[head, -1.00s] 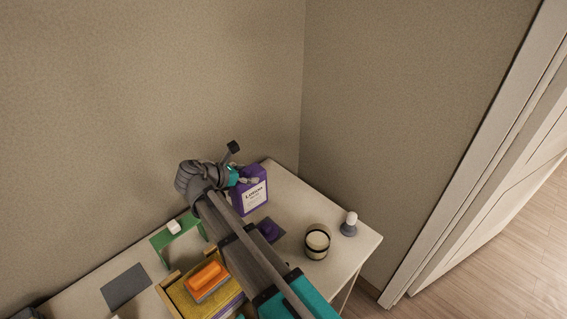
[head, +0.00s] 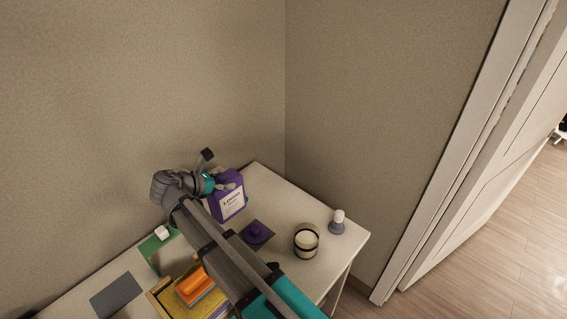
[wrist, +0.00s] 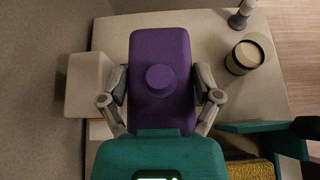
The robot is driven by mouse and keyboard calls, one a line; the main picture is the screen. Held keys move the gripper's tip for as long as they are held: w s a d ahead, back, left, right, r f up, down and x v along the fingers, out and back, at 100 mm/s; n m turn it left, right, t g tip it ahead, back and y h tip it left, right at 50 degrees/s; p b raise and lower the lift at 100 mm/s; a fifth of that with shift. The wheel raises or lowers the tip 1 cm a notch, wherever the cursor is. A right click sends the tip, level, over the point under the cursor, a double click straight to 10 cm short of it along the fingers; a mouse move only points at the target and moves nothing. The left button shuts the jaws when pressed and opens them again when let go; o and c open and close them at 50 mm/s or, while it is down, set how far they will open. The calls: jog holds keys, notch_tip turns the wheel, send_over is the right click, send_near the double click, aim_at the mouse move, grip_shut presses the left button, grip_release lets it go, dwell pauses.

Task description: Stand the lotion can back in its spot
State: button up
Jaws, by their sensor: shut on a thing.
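The lotion can (head: 229,206) is purple with a white label and looks upright near the back corner of the table. I cannot tell whether its base touches the tabletop. My gripper (head: 227,187) is shut on its upper part. In the wrist view, the fingers of my gripper (wrist: 160,86) press both sides of the purple can (wrist: 160,46), whose round cap faces the camera. A dark square mat (head: 270,239) lies in front of the can, with a round purple piece (head: 257,231) on it.
A striped jar (head: 306,241) and a small white-topped item (head: 337,222) stand to the right. A green stand (head: 152,252), a grey mat (head: 116,295) and a tray with an orange-handled item (head: 195,284) are left. Walls close off the back. A pale block (wrist: 88,84) sits beside the can.

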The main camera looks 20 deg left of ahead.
jog(key=w+d+f+b, duration=0.3)
jog(key=w+d, duration=0.2)
jog(key=w, duration=0.4)
jog(key=w+d+f+m+h+b, duration=0.1)
jog(key=w+d, duration=0.4)
jog(key=w, duration=0.5)
notch_tip(320, 180, down, 2)
jog(key=shift+d+g+b, duration=0.3)
jog(key=shift+d+b, duration=0.1)
jog(key=shift+b, duration=0.5)
jog(key=shift+w+f, duration=0.1)
jog(key=shift+w, duration=0.05)
jog(key=shift+f+b, duration=2.8)
jog(key=shift+b, duration=0.1)
jog(key=shift+f+b, duration=0.6)
jog(key=o, duration=1.1)
jog(key=shift+s+a+r, duration=0.15)
jog(key=shift+s+r, duration=0.1)
